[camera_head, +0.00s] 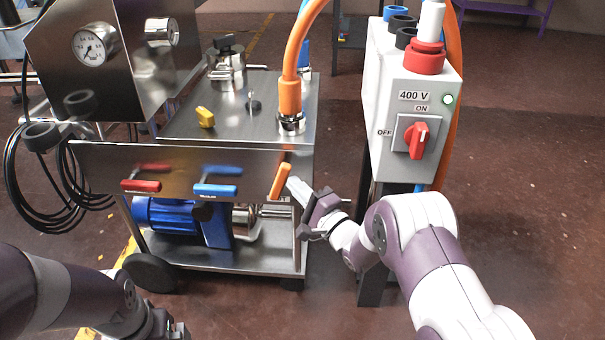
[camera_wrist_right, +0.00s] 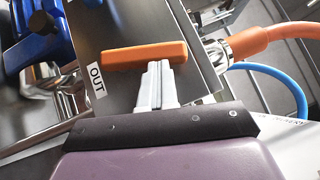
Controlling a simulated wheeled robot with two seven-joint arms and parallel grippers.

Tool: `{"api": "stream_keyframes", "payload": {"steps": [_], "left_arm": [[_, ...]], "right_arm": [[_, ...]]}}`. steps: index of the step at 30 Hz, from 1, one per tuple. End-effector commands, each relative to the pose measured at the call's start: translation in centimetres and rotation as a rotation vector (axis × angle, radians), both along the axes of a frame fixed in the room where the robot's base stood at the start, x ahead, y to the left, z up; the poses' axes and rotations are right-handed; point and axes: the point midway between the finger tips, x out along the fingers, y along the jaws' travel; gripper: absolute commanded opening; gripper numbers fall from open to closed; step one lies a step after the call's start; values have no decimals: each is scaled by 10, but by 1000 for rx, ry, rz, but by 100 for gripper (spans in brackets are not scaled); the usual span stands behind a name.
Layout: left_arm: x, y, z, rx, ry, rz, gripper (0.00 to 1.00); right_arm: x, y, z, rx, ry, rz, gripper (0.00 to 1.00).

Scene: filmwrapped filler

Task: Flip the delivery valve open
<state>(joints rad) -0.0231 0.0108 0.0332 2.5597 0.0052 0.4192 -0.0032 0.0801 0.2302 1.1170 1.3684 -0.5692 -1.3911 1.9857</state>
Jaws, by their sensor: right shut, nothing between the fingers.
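The orange valve handle (camera_head: 280,181) is at the right end of the steel cart's front panel. It stands steeply, leaning right at the top. In the right wrist view the orange handle (camera_wrist_right: 130,56) lies across the picture beside an "OUT" label (camera_wrist_right: 96,78). My right gripper (camera_head: 294,186) is shut and empty, with its fingertips right beside the handle. In the wrist view the closed fingers (camera_wrist_right: 158,68) overlap the handle's edge; I cannot tell whether they touch it. My left gripper (camera_head: 168,328) is low at the bottom edge, partly cut off; its fingers are unclear.
A red handle (camera_head: 141,186) and a blue handle (camera_head: 215,190) lie level on the same panel (camera_head: 105,160). An orange hose (camera_head: 290,92) rises from the cart top. A white 400 V switch box (camera_head: 385,95) stands close on the right. Black cables hang at left.

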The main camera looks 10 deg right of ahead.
Motion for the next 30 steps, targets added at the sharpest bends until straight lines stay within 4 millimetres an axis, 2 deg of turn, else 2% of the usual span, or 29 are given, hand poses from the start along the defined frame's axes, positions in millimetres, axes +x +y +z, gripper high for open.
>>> {"api": "stream_keyframes", "payload": {"steps": [1, 3, 12, 19, 30], "left_arm": [[0, 0, 21, 0, 0, 0, 100], [0, 0, 33, 0, 0, 0, 100], [0, 0, 66, 0, 1, 0, 100], [0, 0, 76, 0, 1, 0, 100], [0, 0, 77, 0, 1, 0, 100]], "right_arm": [[1, 1, 16, -32, 7, -3, 0], [2, 3, 17, -80, 21, -2, 0], [5, 12, 20, -233, 63, -3, 0], [6, 15, 19, -286, 76, -3, 0], [6, 16, 17, -298, 80, -4, 0]]}}
